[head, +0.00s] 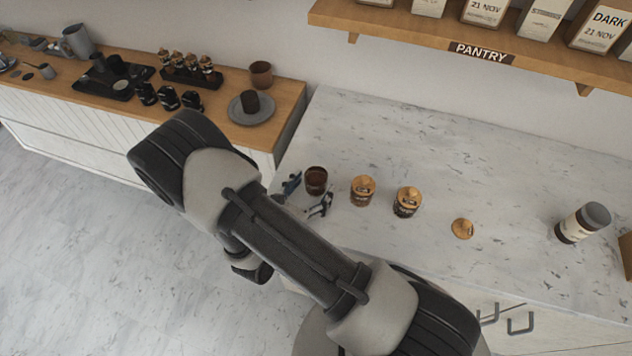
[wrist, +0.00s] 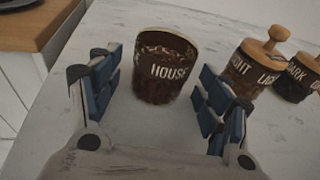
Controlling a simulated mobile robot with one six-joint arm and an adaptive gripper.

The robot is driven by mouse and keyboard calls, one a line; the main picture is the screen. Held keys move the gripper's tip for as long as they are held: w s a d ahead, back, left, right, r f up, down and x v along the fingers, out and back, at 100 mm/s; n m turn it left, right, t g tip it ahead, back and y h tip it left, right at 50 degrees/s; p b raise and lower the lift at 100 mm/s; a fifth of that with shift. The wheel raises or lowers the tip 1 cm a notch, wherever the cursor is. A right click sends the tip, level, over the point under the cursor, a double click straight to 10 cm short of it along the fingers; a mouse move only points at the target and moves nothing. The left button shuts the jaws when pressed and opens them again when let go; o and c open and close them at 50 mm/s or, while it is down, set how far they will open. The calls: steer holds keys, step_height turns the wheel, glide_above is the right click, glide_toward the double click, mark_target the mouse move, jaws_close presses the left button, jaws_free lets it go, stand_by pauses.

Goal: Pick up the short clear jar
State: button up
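The short clear jar (head: 316,181), filled with dark coffee beans and without a lid, stands upright on the marble counter. It also shows in the wrist view (wrist: 166,68) with the word HOUSE on its front. My gripper (head: 307,194) is open at the jar's near side. In the wrist view my gripper (wrist: 160,88) has its blue-padded fingers apart, one to each side of the jar, with gaps between pads and glass. A loose wooden lid (head: 462,229) lies on the counter to the right.
Two jars with wooden lids, LIGHT (head: 362,191) and DARK (head: 407,202), stand right of the open jar. A grey-lidded container (head: 583,223) is farther right. A wooden side counter (head: 222,103) with cups is at left. The marble behind the jars is clear.

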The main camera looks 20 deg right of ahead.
steer(key=c, duration=1.2)
steer(key=shift+r, duration=0.1)
